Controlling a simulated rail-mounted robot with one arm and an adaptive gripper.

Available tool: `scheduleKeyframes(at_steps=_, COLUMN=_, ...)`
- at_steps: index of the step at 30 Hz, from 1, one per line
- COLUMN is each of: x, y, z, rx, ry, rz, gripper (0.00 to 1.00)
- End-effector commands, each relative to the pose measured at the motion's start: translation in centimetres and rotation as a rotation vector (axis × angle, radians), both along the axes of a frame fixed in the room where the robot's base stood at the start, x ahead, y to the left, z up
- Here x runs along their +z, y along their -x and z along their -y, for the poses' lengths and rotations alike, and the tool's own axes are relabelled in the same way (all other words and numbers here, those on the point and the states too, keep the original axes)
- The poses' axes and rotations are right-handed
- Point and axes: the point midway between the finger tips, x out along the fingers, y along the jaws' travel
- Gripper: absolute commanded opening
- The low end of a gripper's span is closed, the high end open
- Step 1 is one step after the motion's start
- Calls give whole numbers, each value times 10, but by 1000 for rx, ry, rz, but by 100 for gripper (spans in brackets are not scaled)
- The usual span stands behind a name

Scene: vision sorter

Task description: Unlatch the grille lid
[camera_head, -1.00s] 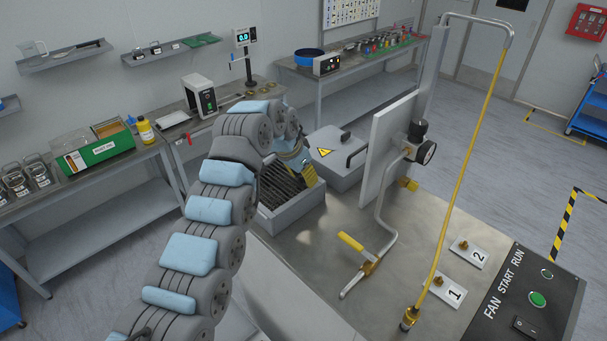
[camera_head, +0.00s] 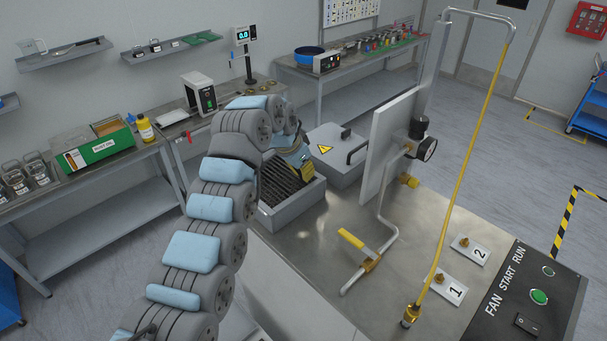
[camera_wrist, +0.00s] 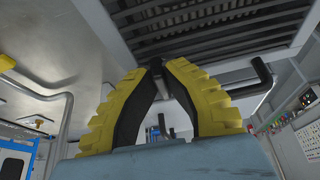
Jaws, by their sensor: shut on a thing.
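The grille lid (camera_head: 281,186) of dark slats covers the open top of a grey box (camera_head: 290,211) on the metal bench. The slats fill the top of the wrist view (camera_wrist: 215,25). My gripper (camera_head: 303,178) is at the grille's right side in the head view, partly hidden by my wrist. In the wrist view its yellow, black-lined fingers (camera_wrist: 157,72) come together at their tips on a small dark piece (camera_wrist: 156,64) at the edge of the slats. It looks like the latch, but most of it is hidden.
A grey box with a warning triangle and black handle (camera_head: 357,151) stands right behind the grille. An upright panel (camera_head: 388,140) with a gauge and a yellow-handled pipe (camera_head: 352,240) stand to the right.

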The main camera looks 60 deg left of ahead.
Motion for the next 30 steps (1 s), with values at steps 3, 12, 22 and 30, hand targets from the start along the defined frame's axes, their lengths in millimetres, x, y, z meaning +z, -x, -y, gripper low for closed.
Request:
scheduleKeyframes(at_steps=3, x=-5, y=-1, z=0, rx=-30, ry=0, rz=0, gripper=0)
scheduleKeyframes(at_steps=12, x=-4, y=-1, z=0, rx=-147, ry=0, rz=-2, gripper=0)
scheduleKeyframes(at_steps=22, x=-1, y=-1, z=-2, rx=-275, ry=1, rz=0, gripper=0)
scheduleKeyframes(at_steps=30, x=-1, y=-1, z=-2, rx=-362, ry=3, rz=-1, gripper=0)
